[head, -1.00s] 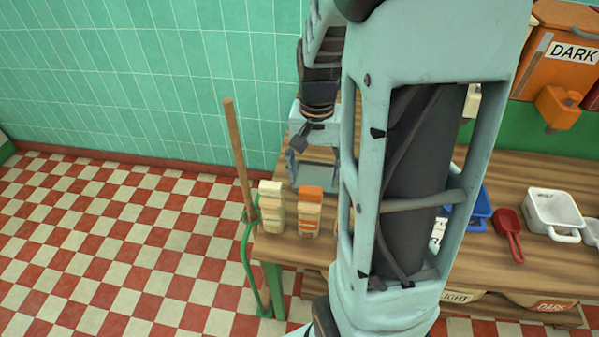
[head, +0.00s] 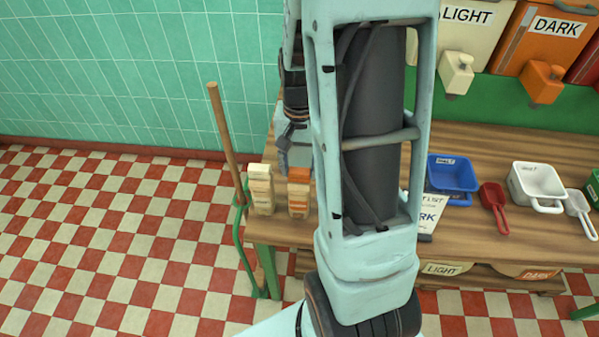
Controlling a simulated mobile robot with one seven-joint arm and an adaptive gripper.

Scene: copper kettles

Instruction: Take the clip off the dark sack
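A sack end labelled DARK (head: 538,273) shows under the front edge of the wooden bench, on the right. Most of it is hidden by the bench top, and I see no clip on it. My gripper (head: 291,140) is above the left end of the bench, far to the left of the sack. It is largely hidden behind my arm link, so its opening cannot be made out.
A LIGHT sack (head: 445,268) is also under the bench (head: 480,235). On top are a cream stack (head: 261,190), an orange-topped stack (head: 299,193), a blue tray (head: 453,175), a red scoop (head: 492,200) and a white tray (head: 530,185). A wooden-handled pole (head: 224,140) stands left.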

